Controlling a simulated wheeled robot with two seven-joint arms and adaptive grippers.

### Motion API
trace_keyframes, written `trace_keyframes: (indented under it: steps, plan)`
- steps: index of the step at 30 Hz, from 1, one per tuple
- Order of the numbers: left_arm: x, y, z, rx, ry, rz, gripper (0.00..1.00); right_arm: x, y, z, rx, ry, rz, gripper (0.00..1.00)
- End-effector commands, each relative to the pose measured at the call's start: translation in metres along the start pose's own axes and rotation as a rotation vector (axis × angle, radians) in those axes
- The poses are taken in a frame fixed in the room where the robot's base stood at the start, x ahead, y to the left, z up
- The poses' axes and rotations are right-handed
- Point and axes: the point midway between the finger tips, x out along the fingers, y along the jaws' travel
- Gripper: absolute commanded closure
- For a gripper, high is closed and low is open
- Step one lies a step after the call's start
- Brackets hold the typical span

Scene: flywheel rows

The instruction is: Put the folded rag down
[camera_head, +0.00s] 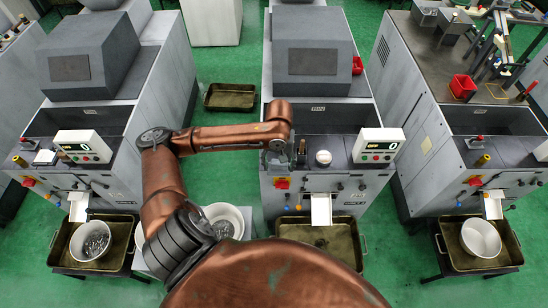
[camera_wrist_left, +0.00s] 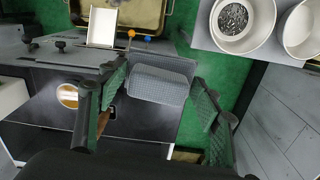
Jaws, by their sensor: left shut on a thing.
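My left gripper (camera_head: 278,152) is at the left edge of the middle machine's dark deck (camera_head: 308,167). It is shut on the folded rag (camera_head: 277,164), a small grey bundle. In the left wrist view the rag (camera_wrist_left: 160,84) is a grey, finely patterned roll with a flap, between the two green-padded fingers of my left gripper (camera_wrist_left: 160,98). Behind it show the machine's deck and the green floor. Whether the rag touches the deck cannot be told. My right gripper is not in view.
On the deck stand a round white-rimmed thing (camera_head: 323,157) and a control box (camera_head: 378,146). A white chute (camera_head: 321,209) hangs over a tray (camera_head: 345,240) in front. White buckets (camera_head: 224,218) stand at the left, one holding metal parts. Similar machines flank both sides.

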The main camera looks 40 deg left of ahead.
Motion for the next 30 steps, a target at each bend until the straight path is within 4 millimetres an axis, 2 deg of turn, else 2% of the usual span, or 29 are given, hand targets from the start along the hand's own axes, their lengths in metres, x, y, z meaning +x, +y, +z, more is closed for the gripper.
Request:
trace_keyframes:
  steps: [3,8,19,24,30]
  plan:
    - [0.003,-0.014,-0.006,-0.047,0.002,-0.007,0.65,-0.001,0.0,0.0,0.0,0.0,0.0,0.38]
    - [0.01,-0.021,-0.021,-0.071,0.004,-0.011,0.65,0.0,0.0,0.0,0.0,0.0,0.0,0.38]
    - [0.049,-0.032,-0.104,-0.07,0.003,-0.011,0.65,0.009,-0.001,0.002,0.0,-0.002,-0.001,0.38]
    - [0.081,-0.035,-0.128,-0.069,0.003,-0.01,0.65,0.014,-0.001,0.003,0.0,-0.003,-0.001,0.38]
    - [0.097,-0.037,-0.142,-0.065,0.004,-0.009,0.65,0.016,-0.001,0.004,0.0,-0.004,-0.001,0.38]
